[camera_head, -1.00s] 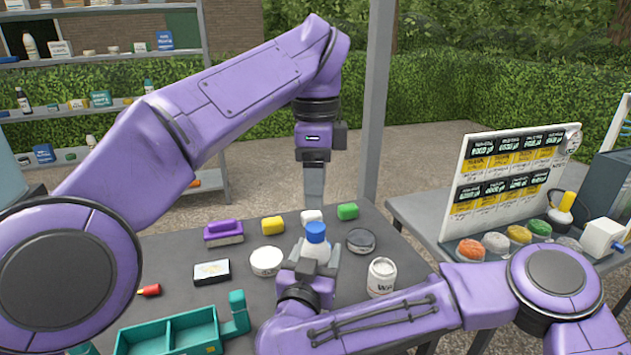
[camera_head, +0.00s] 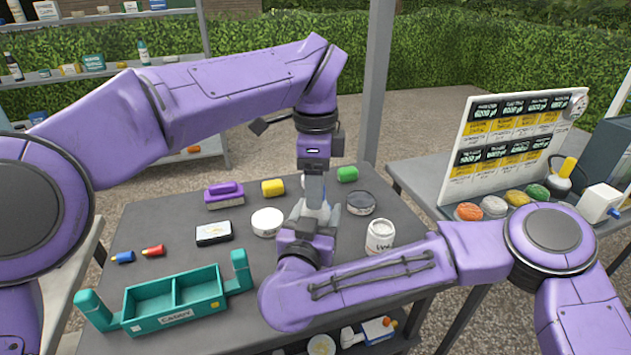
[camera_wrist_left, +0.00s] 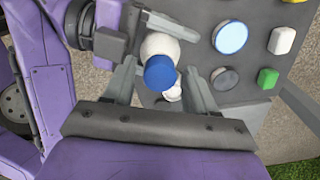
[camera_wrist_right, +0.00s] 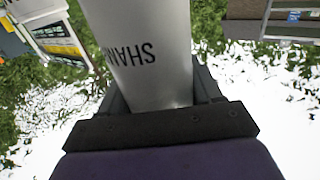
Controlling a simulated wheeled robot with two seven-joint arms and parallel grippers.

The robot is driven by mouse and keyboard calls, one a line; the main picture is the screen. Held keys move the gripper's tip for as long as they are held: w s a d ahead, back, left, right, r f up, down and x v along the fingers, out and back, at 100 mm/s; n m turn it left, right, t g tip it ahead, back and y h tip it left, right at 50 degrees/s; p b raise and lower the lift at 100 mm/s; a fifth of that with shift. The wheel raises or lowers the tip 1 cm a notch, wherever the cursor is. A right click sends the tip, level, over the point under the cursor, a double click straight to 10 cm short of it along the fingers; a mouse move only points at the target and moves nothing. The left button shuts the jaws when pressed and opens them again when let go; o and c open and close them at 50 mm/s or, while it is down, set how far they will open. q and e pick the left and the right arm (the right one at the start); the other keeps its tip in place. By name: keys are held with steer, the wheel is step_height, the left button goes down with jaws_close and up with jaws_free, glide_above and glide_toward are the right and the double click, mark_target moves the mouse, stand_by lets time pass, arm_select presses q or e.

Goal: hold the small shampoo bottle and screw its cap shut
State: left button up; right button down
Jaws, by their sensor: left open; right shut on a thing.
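The small shampoo bottle (camera_wrist_right: 145,50) is white with dark lettering, and it fills the right wrist view between the fingers. My right gripper (camera_head: 312,222) is shut on the bottle's body and holds it above the table. In the left wrist view the blue cap (camera_wrist_left: 160,73) is on top of the white bottle (camera_wrist_left: 160,46). My left gripper (camera_wrist_left: 158,88) is open, pointing down from above, with one finger on each side of the cap. I see a gap at the right finger. In the head view the left fingers (camera_head: 314,190) hide the cap.
On the dark table (camera_head: 170,245) are a green caddy (camera_head: 170,302), a purple brush (camera_head: 224,196), a yellow sponge (camera_head: 273,188), a white round tin (camera_head: 267,222), a dark tin (camera_head: 361,203) and a white jar (camera_head: 380,237). A side table (camera_head: 420,185) holds a price board (camera_head: 512,145).

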arm_select(q)
jaws_close()
steer(key=m, duration=1.2)
steer(key=shift+m, duration=0.4)
steer(key=m, duration=1.2)
steer(key=shift+m, duration=0.4)
steer(key=shift+o, duration=0.6)
jaws_free()
